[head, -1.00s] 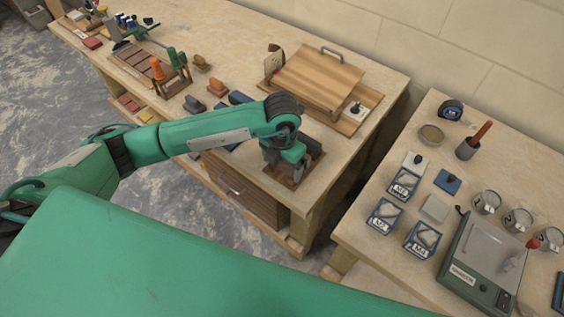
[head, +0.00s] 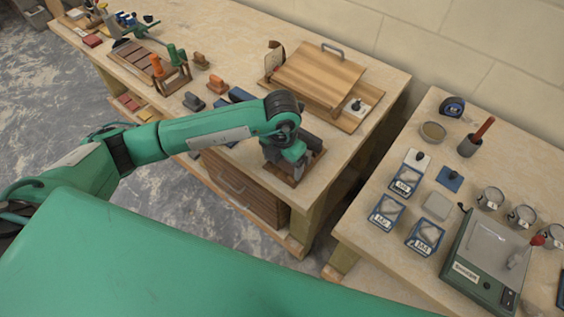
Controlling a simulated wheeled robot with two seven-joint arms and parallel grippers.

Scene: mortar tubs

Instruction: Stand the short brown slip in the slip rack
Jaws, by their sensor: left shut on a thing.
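My left gripper (head: 287,165) points down over a small brown wooden rack (head: 313,163) near the front right corner of the long workbench. I take this to be the slip rack; the arm and gripper hide much of it. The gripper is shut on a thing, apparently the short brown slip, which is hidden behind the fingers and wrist. I cannot tell whether the slip is in a slot or just above the rack. My right gripper is not in view.
A sloped wooden board with a handle (head: 318,76) stands behind the rack. Orange blocks (head: 217,84) and a tool rack (head: 172,84) lie to the left.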

